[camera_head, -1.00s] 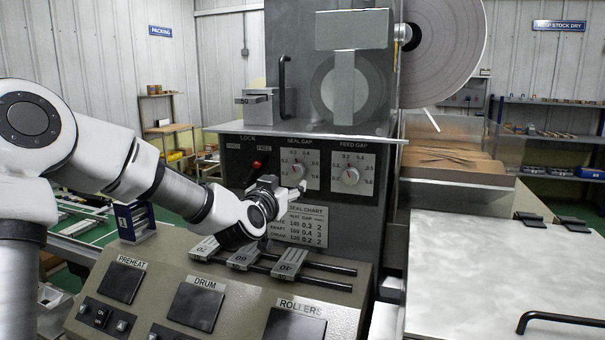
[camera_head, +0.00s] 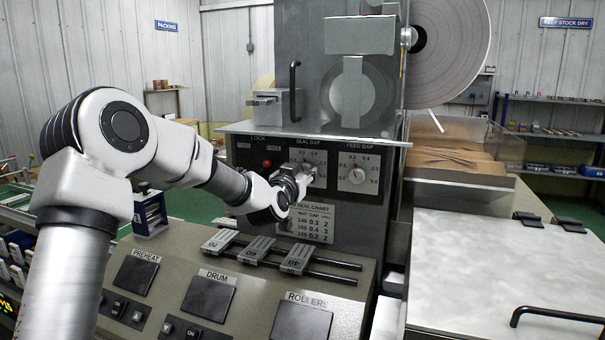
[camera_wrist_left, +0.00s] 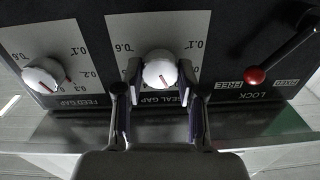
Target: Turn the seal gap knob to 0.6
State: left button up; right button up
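The seal gap knob (camera_wrist_left: 160,72) is a round white dial with a red mark on the dark panel. In the left wrist view, upside down, the mark points to the lower part of the picture, and the printed 0.6 and 0.1 show on either side. My left gripper (camera_wrist_left: 160,85) has one finger on each side of the knob, with what looks like a narrow gap; contact is unclear. In the head view the left gripper (camera_head: 301,174) covers part of the seal gap knob (camera_head: 309,170). My right gripper is not in view.
The feed gap knob (camera_head: 357,176) is close on the right. The lock lever with a red ball (camera_head: 267,163) is on the left. Below are the seal chart (camera_head: 312,220) and sliding blocks on rails (camera_head: 256,250). A metal ledge (camera_head: 330,136) juts out above the panel.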

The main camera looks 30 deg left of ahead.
pick_arm(q)
jog(key=shift+m, duration=0.5)
jog(key=m+p, duration=0.1)
jog(key=m, duration=0.4)
jog(key=shift+m+p, duration=0.3)
jog(key=m+p, duration=0.1)
jog(key=m, duration=0.2)
jog(key=shift+m, duration=0.3)
jog(key=m+p, duration=0.1)
jog(key=m, duration=0.2)
jog(key=shift+r+m, duration=0.15)
jog(key=shift+m, duration=0.15)
jog(key=m+p, duration=0.1)
jog(key=m, duration=0.2)
jog(key=m+p, duration=0.2)
jog(key=m, duration=0.1)
jog(key=shift+w+a+r+m+t, duration=0.1)
jog(key=shift+a+r+m+t, duration=0.05)
jog(key=shift+m+t, duration=0.15)
jog(key=m+p, duration=0.2)
jog(key=m, duration=0.3)
jog(key=shift+r, duration=0.1)
jog(key=shift+w+m+h+p, duration=0.1)
jog(key=shift+m+h+p, duration=0.2)
jog(key=shift+m+p, duration=0.35)
jog(key=shift+m, duration=0.35)
